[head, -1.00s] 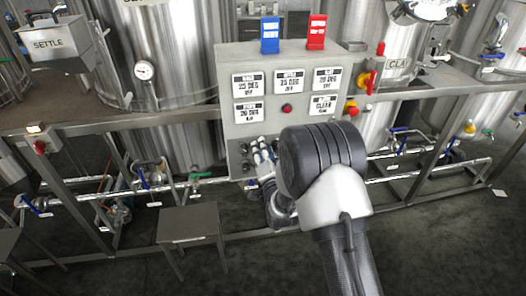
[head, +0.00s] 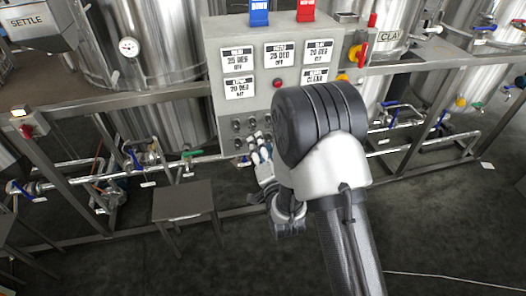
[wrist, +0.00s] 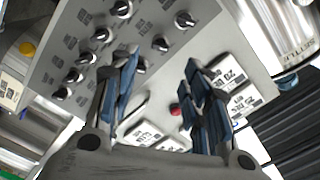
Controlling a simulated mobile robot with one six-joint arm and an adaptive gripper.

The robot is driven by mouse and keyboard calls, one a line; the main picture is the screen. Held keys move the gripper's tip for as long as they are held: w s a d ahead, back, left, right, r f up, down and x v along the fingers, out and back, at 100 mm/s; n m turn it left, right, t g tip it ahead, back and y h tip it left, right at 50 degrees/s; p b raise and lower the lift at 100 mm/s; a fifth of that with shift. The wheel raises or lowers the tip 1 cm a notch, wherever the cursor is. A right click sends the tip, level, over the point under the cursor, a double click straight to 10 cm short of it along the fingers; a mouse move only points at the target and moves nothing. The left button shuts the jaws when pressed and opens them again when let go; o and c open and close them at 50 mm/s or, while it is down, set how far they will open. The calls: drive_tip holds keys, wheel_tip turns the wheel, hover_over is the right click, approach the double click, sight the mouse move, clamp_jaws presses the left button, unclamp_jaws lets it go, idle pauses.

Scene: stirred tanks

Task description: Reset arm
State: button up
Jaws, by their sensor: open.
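My gripper (head: 262,150) is in front of the lower part of a grey control panel (head: 212,85), partly hidden behind my own arm in the head view. In the wrist view my gripper (wrist: 160,85) shows its two blue-grey fingers well apart, with nothing between them. Beyond the fingers are the panel's black rotary knobs (wrist: 185,19), a red button (wrist: 175,109) and white display cards (wrist: 232,70). I cannot tell the exact gap between fingertips and panel.
Steel tanks (head: 165,60) stand behind a metal rail (head: 90,103). Pipes with blue-handled valves (head: 135,160) run low along the frame. A small grey stool (head: 183,200) stands left of my arm. A red-and-yellow switch (head: 356,54) is right of the panel. Dark floor in front is mostly clear.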

drive_tip(key=shift+v, duration=1)
drive_tip(key=s+d+r+n+g+h, duration=0.35)
drive_tip(key=s+d+r+g, duration=0.2)
drive_tip(key=d+r, duration=0.45)
drive_tip(key=s+d+r+n+g, duration=0.1)
drive_tip(key=s+d+g, duration=0.1)
drive_tip(key=s, duration=0.7)
drive_tip(key=s+d+r+n+g+h, duration=0.1)
drive_tip(key=s+d+n+g, duration=0.1)
drive_tip(key=s, duration=0.7)
drive_tip(key=s+d+r+n+g, duration=0.2)
drive_tip(key=s+g, duration=0.1)
drive_tip(key=s, duration=0.6)
drive_tip(key=shift+s+d, duration=0.2)
drive_tip(key=shift+d, duration=0.05)
drive_tip(key=shift+h, duration=0.25)
drive_tip(key=shift+c, duration=0.3)
